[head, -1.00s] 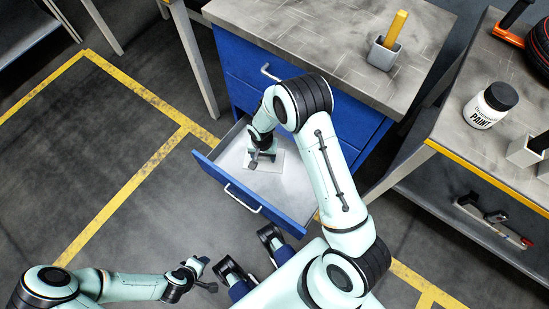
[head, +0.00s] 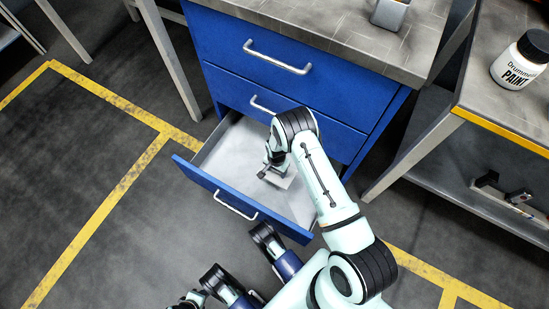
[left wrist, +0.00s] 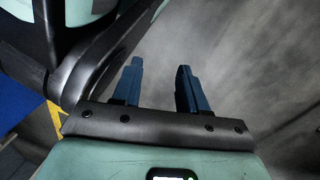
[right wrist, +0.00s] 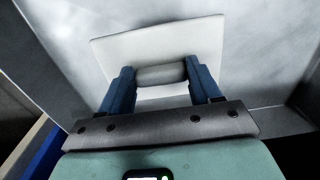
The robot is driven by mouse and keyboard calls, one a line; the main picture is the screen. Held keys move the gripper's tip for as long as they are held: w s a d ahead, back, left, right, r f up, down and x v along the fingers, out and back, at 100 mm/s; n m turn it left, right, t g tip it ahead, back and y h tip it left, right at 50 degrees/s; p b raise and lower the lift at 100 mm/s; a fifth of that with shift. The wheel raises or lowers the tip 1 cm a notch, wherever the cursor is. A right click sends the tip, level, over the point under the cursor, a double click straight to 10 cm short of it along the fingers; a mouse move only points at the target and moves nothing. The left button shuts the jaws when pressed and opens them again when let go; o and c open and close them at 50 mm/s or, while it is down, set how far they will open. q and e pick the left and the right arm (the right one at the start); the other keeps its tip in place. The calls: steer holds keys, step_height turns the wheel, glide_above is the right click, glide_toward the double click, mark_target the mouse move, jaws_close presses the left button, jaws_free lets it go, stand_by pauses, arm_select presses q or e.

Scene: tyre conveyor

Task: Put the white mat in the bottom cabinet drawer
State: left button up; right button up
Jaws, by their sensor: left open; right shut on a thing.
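The bottom drawer (head: 214,189) of the blue cabinet is pulled open in the head view, with its pale inside (head: 234,143) showing. My right gripper (head: 266,172) reaches down into this drawer. In the right wrist view its fingers (right wrist: 160,76) are shut on a raised grey-white part of the white mat (right wrist: 130,46). The mat is within the drawer's walls; whether it touches the floor I cannot tell. My arm hides part of it in the head view (head: 287,181). My left gripper (left wrist: 158,82) is open and empty in the left wrist view, over dark floor.
The upper drawers (head: 275,57) are shut. The cabinet top (head: 345,25) carries a grey holder (head: 390,14). A side bench (head: 475,105) with a paint jar (head: 522,60) stands at right. The floor left of the drawer (head: 75,150) is clear.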

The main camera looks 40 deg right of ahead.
mark_target(276, 173)
step_height(276, 173, down, 5)
steer(key=shift+f+b, duration=0.1)
steer(key=shift+b, duration=0.55)
arm_select(q)
steer(key=s+f+g+b, duration=0.1)
steer(key=s+f+g, duration=0.1)
steer(key=s, duration=0.4)
steer(key=shift+s+a+f, duration=0.15)
steer(key=shift+a+f, duration=0.25)
steer(key=shift+f, duration=0.3)
arm_select(e)
steer(key=shift+f, duration=1.95)
steer(key=shift+f, duration=0.1)
steer(key=o, duration=1)
steer(key=shift+o, duration=0.2)
arm_select(q)
steer(key=w+d+r+t+p, duration=0.1)
steer(key=w+r+t+p, duration=0.1)
steer(key=w, duration=0.6)
step_height(276, 173, up, 3)
steer(key=shift+f+t+p, duration=0.1)
steer(key=shift+t+p, duration=0.2)
steer(key=shift+p, duration=0.55)
arm_select(e)
step_height(276, 173, up, 12)
steer(key=shift+r, duration=0.15)
